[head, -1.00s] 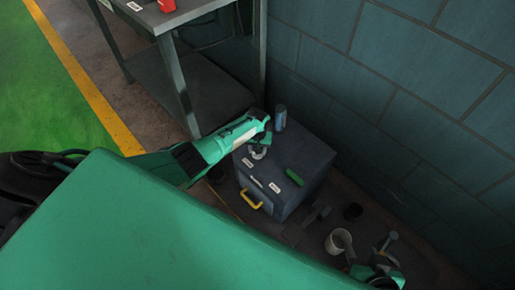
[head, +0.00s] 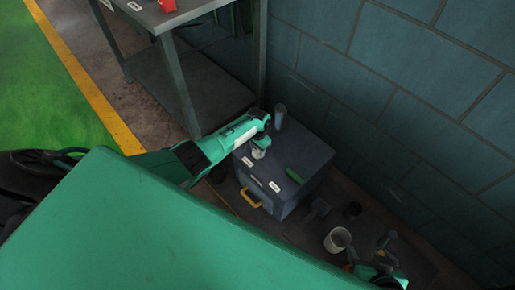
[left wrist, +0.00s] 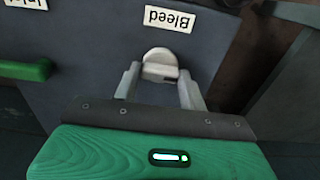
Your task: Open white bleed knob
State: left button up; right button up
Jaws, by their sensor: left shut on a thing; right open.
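The white bleed knob (left wrist: 160,65) stands on top of a dark grey cabinet (head: 311,160), beside a label reading "Bleed" (left wrist: 170,19). My left gripper (head: 259,153) reaches down over the cabinet's left part. In the left wrist view its two fingers (left wrist: 160,82) are shut on the knob, one on each side. In the head view the gripper mostly hides the knob. My right gripper (head: 384,262) is at the lower right, away from the cabinet, open and partly hidden by shadow and its own arm.
A green handle (head: 295,177) lies on the cabinet top; its label also shows in the left wrist view. A blue-grey cylinder (head: 281,116) stands behind my left gripper. A yellow handle (head: 250,198) is on the front. A white cup (head: 338,240) stands right of the cabinet, near the block wall (head: 400,90).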

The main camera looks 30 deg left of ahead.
aim_at(258, 150)
pick_arm(q)
jog(key=shift+s+f, duration=0.1)
jog(key=shift+s, duration=0.05)
jog(key=o, duration=1)
pick_arm(e)
jog(key=shift+r, duration=0.1)
pick_arm(q)
jog(key=shift+r, duration=0.3)
notch_tip(258, 150, up, 7)
jog(key=p, duration=0.3)
jog(key=shift+f+p, duration=0.1)
jog(key=shift+p, duration=0.2)
pick_arm(e)
jog(key=s+d+r+g+h, duration=0.2)
jog(key=s+d+g, duration=0.2)
jog(key=d, duration=0.2)
pick_arm(q)
notch_tip(258, 150, up, 6)
jog(key=shift+r+p, duration=0.25)
jog(key=shift+p, duration=0.65)
pick_arm(e)
jog(key=shift+m+g, duration=0.3)
jog(key=shift+m, duration=0.1)
jog(key=x, duration=0.5)
jog(key=shift+s+f, duration=0.25)
jog(key=shift+s, duration=0.15)
